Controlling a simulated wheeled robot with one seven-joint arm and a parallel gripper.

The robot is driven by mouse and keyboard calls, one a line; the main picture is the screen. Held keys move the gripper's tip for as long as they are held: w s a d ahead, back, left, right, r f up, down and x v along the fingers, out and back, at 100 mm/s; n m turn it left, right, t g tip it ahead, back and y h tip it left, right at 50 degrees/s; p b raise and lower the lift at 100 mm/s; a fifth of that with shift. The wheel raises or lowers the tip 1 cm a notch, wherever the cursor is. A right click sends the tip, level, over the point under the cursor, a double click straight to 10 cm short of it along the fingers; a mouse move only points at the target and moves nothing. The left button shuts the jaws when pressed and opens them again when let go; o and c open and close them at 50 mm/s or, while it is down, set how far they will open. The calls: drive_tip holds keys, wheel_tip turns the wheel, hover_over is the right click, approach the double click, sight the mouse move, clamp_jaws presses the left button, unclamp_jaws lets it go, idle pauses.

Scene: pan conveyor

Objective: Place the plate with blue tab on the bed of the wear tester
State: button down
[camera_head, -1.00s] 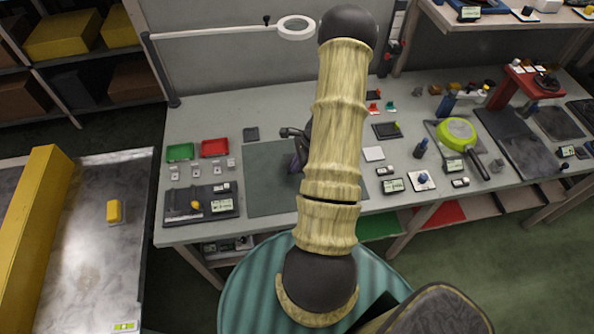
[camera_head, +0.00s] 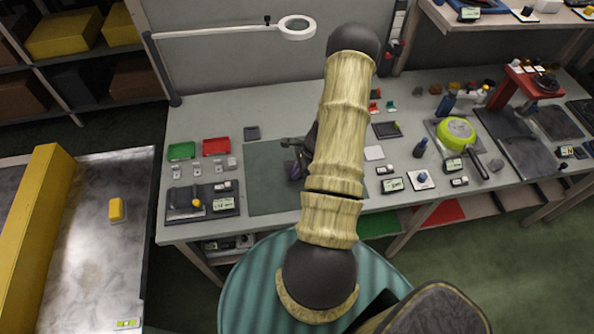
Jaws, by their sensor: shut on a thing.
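My gripper (camera_head: 292,143) is above the dark green mat in the middle of the bench, partly hidden by my arm. It is shut on a small dark piece with a bluish-purple part (camera_head: 295,170), which fits the plate with blue tab. Most of this piece is hidden, so its tilt cannot be told. A low dark device with a flat base (camera_head: 214,188), a yellow knob and a small display stands left of the mat. It may be the wear tester, but no label can be read. The gripper is to its right, apart from it.
Green (camera_head: 181,151) and red (camera_head: 215,146) trays lie behind the device. A dark plate with a green tab (camera_head: 386,130), a white square (camera_head: 374,153), a green pan (camera_head: 456,131) and a red-framed machine (camera_head: 513,87) are to the right. A magnifier lamp (camera_head: 297,28) overhangs the back.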

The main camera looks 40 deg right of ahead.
drive_tip(key=shift+f, duration=0.2)
drive_tip(key=c, duration=1.6)
unclamp_jaws()
drive_tip(key=shift+r, duration=0.1)
drive_tip(key=b+v, duration=0.2)
drive_tip(key=v, duration=1)
drive_tip(key=shift+a+r+b, duration=0.1)
drive_tip(key=shift+r+b, duration=0.1)
drive_tip(key=shift+b, duration=0.1)
drive_tip(key=shift+w, duration=0.1)
